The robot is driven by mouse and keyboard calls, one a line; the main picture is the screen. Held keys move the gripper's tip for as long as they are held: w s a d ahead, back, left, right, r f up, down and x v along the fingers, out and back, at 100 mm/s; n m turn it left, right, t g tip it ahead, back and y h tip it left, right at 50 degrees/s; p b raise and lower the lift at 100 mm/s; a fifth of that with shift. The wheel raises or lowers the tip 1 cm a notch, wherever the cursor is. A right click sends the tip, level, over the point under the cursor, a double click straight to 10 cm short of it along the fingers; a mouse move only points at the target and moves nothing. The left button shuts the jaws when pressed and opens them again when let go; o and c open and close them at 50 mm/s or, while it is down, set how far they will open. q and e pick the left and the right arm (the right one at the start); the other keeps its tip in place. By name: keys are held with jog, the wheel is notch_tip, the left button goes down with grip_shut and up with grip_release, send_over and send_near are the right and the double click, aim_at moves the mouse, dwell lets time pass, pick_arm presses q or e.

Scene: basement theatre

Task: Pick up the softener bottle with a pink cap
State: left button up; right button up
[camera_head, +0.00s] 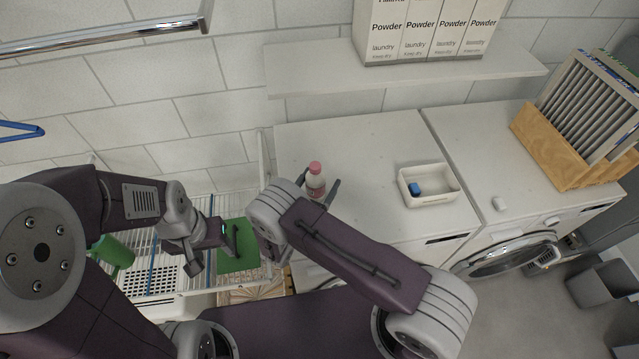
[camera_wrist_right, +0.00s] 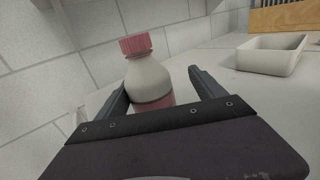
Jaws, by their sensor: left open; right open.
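The softener bottle (camera_head: 316,184) has a pink cap, a pale upper body and a pink lower part. It stands upright on the left part of the white machine top. My right gripper (camera_head: 322,190) is open at the bottle, with a finger showing on each side of it. In the right wrist view the bottle (camera_wrist_right: 150,77) stands between the open fingers (camera_wrist_right: 160,95), and its lower part is hidden behind the gripper body. I cannot tell whether the fingers touch it. My left gripper (camera_head: 216,252) is open and empty over the wire rack, left of the bottle.
A white tray (camera_head: 447,199) with a blue item (camera_head: 415,188) stands right of the bottle. A shelf (camera_head: 320,76) with powder boxes (camera_head: 425,30) hangs above. The machine top between bottle and tray is clear.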

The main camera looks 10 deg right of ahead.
aim_at(322, 176)
jog(key=c, duration=1.6)
jog(key=r, duration=0.4)
jog(key=shift+s+d+r, duration=0.15)
jog(key=shift+d+r, duration=0.1)
jog(key=shift+r, duration=0.05)
jog(key=s+d+r, duration=0.4)
jog(key=d, duration=0.1)
jog(key=s+d+r+b, duration=0.1)
jog(key=s+d+r, duration=0.1)
jog(key=s+d, duration=0.1)
jog(key=shift+d+r, duration=0.25)
